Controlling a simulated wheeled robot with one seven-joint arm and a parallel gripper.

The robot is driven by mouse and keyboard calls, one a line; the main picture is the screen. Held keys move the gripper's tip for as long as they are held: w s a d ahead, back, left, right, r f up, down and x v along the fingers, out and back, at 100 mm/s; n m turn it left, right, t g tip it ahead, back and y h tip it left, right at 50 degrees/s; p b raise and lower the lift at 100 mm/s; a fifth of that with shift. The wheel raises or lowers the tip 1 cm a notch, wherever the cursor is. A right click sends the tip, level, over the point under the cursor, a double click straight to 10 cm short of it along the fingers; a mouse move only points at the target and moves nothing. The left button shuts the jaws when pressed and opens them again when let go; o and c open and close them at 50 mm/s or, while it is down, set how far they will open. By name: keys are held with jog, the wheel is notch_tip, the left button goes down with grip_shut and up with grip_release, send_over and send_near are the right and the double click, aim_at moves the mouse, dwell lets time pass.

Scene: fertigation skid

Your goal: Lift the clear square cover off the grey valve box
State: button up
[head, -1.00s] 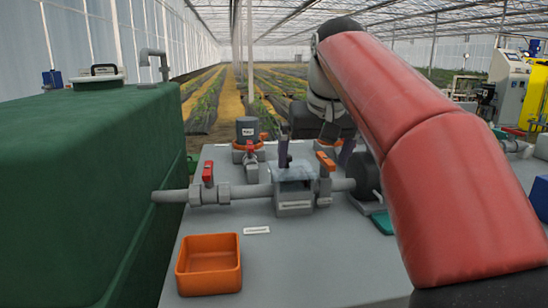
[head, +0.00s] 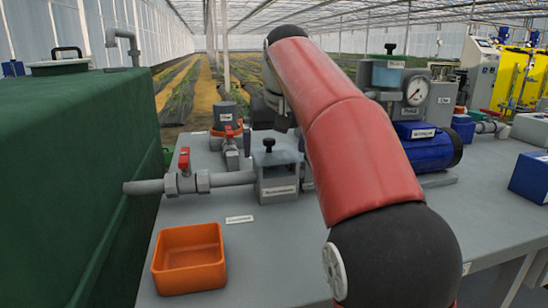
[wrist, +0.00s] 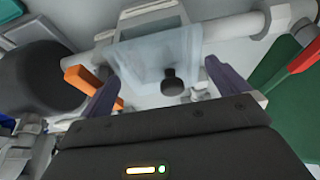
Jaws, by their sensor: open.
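The grey valve box (head: 278,187) sits in the pipe line on the grey bench. Its clear square cover (head: 285,157), with a black knob (head: 268,145), lies on top. In the wrist view, the see-through cover (wrist: 150,52) is below my gripper (wrist: 158,72). The two dark fingers are spread wide, with the knob (wrist: 172,80) in the gap between them, nearer the right finger. Neither finger visibly touches it; the height gap is hard to tell. In the head view my red arm hides the box's right edge, and my fingers cannot be made out.
A red-handled valve (head: 184,172) is on the pipe left of the box. An orange handle (wrist: 90,85) is close beside my left finger in the wrist view. An orange bin (head: 189,259) is in front, the green tank (head: 70,170) left, and a blue motor (head: 425,147) right.

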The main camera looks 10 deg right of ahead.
jog(key=c, duration=0.7)
jog(key=shift+c, duration=0.2)
